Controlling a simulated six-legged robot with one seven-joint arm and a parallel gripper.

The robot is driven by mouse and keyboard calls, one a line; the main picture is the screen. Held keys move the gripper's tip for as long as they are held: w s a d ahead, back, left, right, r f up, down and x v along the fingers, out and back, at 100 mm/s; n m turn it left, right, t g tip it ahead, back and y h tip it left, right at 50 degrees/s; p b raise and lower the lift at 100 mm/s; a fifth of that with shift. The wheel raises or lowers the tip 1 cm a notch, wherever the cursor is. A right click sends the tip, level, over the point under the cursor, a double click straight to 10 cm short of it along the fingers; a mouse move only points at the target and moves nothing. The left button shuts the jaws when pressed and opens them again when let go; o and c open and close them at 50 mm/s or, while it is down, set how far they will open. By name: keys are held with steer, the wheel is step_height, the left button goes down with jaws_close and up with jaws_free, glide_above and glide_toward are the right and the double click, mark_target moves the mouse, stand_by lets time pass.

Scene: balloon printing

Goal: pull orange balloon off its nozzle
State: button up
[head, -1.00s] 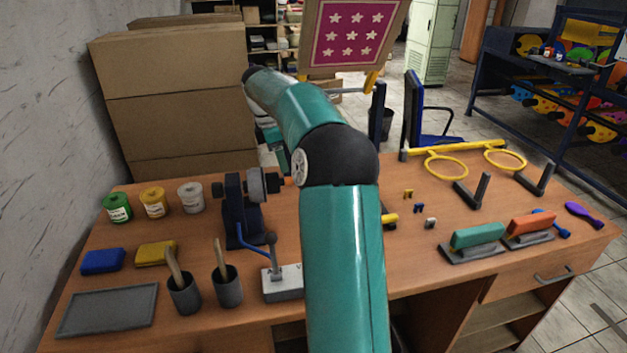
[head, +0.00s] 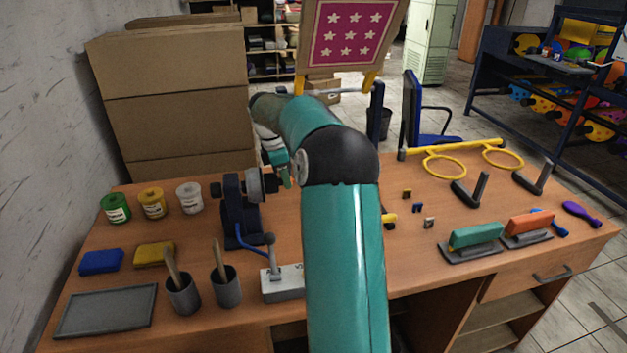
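The dark blue machine (head: 236,212) with a grey round head (head: 256,186) stands on the table, left of my arm. Its nozzle end points right, towards my arm. No orange balloon shows on it now, and I cannot tell whether it is hidden. My gripper (head: 285,172) is partly seen as teal and dark parts beside the nozzle end, behind my arm's elbow. Its fingers are too small and covered to show whether they are open or shut, or hold anything.
Paint jars (head: 153,202), cups with brushes (head: 184,294) and a grey lever box (head: 283,283) stand on the left of the table (head: 130,262). A yellow ring frame (head: 445,166), handled blocks (head: 476,237) and a purple balloon (head: 580,214) are on the right. Cardboard boxes stand behind.

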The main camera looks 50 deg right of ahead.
steer(key=shift+c, duration=0.9)
steer(key=shift+s+d, duration=0.2)
steer(key=shift+d, duration=0.05)
steer(key=shift+s+d, duration=0.25)
steer(key=shift+d, duration=0.1)
step_height(320, 180, up, 17)
stand_by(1.2)
steer(key=shift+s, duration=0.1)
